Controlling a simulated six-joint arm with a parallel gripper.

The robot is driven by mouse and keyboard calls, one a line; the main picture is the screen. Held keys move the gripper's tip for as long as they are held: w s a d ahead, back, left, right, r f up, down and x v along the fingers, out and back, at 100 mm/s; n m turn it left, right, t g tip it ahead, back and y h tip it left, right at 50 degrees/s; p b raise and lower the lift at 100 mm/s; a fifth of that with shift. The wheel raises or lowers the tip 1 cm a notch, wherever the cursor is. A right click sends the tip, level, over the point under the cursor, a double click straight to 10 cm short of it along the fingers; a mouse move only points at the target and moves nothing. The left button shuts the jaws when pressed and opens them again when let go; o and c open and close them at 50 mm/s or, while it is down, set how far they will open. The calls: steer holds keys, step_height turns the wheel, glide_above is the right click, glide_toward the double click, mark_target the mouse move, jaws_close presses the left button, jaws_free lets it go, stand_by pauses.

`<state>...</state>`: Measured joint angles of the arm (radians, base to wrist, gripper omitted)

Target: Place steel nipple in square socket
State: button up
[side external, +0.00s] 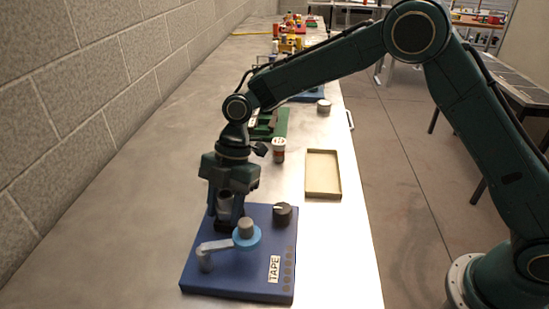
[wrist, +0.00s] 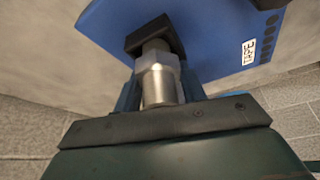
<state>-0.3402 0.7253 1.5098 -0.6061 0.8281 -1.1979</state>
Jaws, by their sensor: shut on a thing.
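My gripper (side external: 225,207) points down over the back left part of the blue board (side external: 205,270) and is shut on the steel nipple (side external: 225,199). In the wrist view the nipple (wrist: 160,82) is a silvery cylinder with a hexagonal collar, held between the fingers. Its far end meets or overlaps the black square socket (wrist: 153,32) on the blue board. I cannot tell whether the tip is inside the socket or just above it. In the side view the socket (side external: 222,227) is partly hidden by the fingers.
The board also carries a grey crank with a blue disc (side external: 247,238), a black knob (side external: 282,213) and a TAPE label (side external: 274,268). A beige tray (side external: 323,194) and a small jar (side external: 278,150) stand behind. A block wall (side external: 60,110) runs along the left.

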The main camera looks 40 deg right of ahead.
steer(key=shift+d+f, duration=0.2)
steer(key=shift+f, duration=0.6)
steer(key=o, duration=1.3)
steer(key=shift+s, duration=0.1)
steer(key=shift+f, duration=0.1)
steer(key=shift+d, duration=0.1)
steer(key=a+v, duration=0.1)
steer(key=v, duration=1.4)
steer(key=shift+r, duration=0.45)
